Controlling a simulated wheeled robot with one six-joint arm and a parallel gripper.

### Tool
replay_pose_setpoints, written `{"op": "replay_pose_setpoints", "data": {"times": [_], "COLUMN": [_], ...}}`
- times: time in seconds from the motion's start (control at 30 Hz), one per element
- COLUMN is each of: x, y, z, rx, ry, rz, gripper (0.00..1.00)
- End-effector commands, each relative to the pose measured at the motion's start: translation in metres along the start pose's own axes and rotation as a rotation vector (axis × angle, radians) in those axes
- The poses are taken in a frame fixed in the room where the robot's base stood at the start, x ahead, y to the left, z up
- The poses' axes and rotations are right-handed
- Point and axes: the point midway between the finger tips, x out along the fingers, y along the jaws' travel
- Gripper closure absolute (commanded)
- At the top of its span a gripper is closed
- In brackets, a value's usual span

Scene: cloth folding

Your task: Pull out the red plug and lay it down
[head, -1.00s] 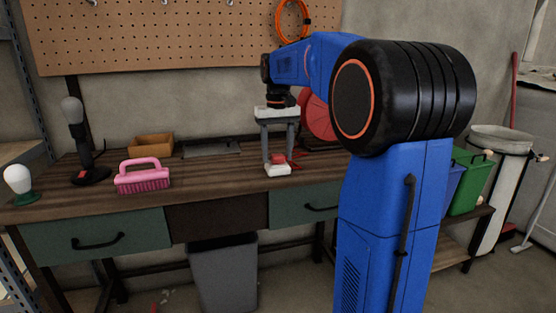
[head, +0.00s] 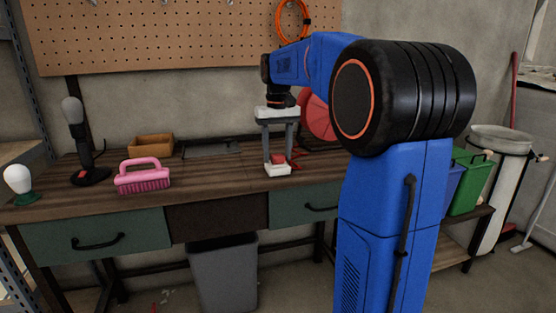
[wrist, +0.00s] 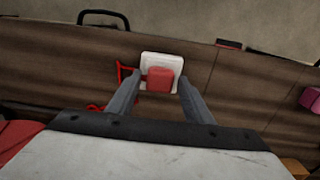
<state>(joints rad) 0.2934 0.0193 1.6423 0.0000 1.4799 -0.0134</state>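The red plug (wrist: 160,79) sits in a white socket block (wrist: 148,59) near the front edge of the workbench. The plug (head: 278,159) and the socket (head: 277,170) also show in the head view. A red cord (wrist: 124,88) runs from the plug to the left in the wrist view. My gripper (wrist: 160,82) points down over the plug, with one finger on each side. Narrow gaps show between the fingers and the plug, so it is open. In the head view my gripper (head: 277,164) stands right at the plug.
A pink brush (head: 143,178), a wooden box (head: 151,146), a black lamp (head: 77,140) and a white bulb (head: 18,181) stand left on the workbench (head: 215,180). A red round object (head: 316,118) is behind my gripper. The bench between brush and socket is clear.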

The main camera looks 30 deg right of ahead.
Motion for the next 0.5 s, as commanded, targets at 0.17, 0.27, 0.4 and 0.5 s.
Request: {"op": "replay_pose_setpoints", "data": {"times": [0.17,0.27,0.4,0.5], "x": [0.0000,-0.0003,-0.0033,-0.0064], "y": [0.0000,0.0000,0.0000,0.0000], "z": [0.0000,0.0000,-0.0001,-0.0001], "rx": [0.000,0.000,0.000,0.000], "ry": [0.000,0.000,0.000,0.000], "rz": [0.000,0.000,0.000,0.000], "gripper": [0.99,1.00,1.00,1.00]}}
